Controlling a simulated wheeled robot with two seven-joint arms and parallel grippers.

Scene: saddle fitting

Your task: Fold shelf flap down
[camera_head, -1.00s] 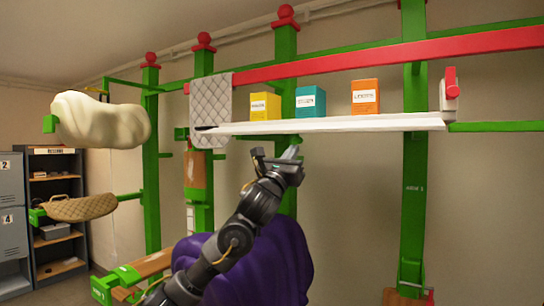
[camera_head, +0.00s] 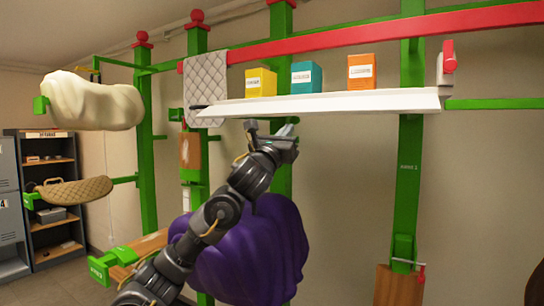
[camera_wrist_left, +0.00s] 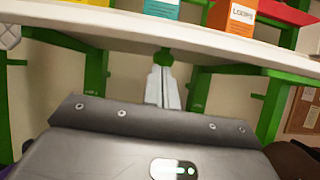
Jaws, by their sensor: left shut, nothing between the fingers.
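The white shelf flap (camera_head: 330,102) stands out level from the green frame, with boxes on it. Its white underside and front edge also cross the upper part of the left wrist view (camera_wrist_left: 130,35). My left gripper (camera_head: 290,130) is just below the flap, left of its middle, pointing up. In the left wrist view its fingers (camera_wrist_left: 163,85) are together with nothing between them, close under the flap; I cannot tell whether they touch it. My right gripper is not in view.
Yellow (camera_head: 261,82), teal (camera_head: 307,76) and orange (camera_head: 362,71) boxes stand on the flap. A quilted grey pad (camera_head: 205,88) hangs at its left end. A red latch (camera_head: 449,56) is at its right end. A purple cover (camera_head: 250,255) bulges below, behind my left arm.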

